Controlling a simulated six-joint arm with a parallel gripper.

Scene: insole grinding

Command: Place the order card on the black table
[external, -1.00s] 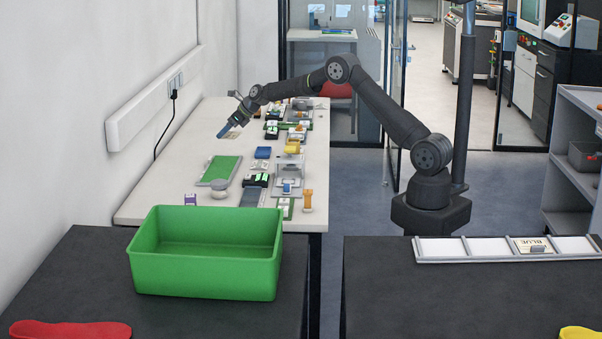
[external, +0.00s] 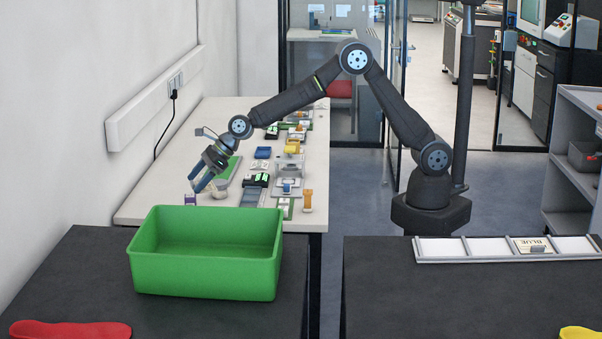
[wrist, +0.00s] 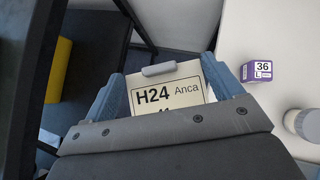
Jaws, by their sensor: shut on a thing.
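The order card (wrist: 163,92), cream with "H24 Anca" and a small grey grip tab on its upper edge, sits between the two blue fingers of my gripper (wrist: 163,72) in the wrist view. My gripper is shut on it. In the external view my gripper (external: 198,184) points down over the near end of the white table, behind the green bin; the card cannot be made out there. A black table (external: 60,285) stands nearest the camera at left, and another black table (external: 450,300) at right.
The green bin (external: 205,272) and a red insole (external: 70,330) are on the left black table. A compartment tray (external: 440,250) is on the right one, a yellow insole (external: 585,333) at its edge. A purple box (wrist: 258,72) marked 36 L stands near my gripper on the white table (external: 150,212).

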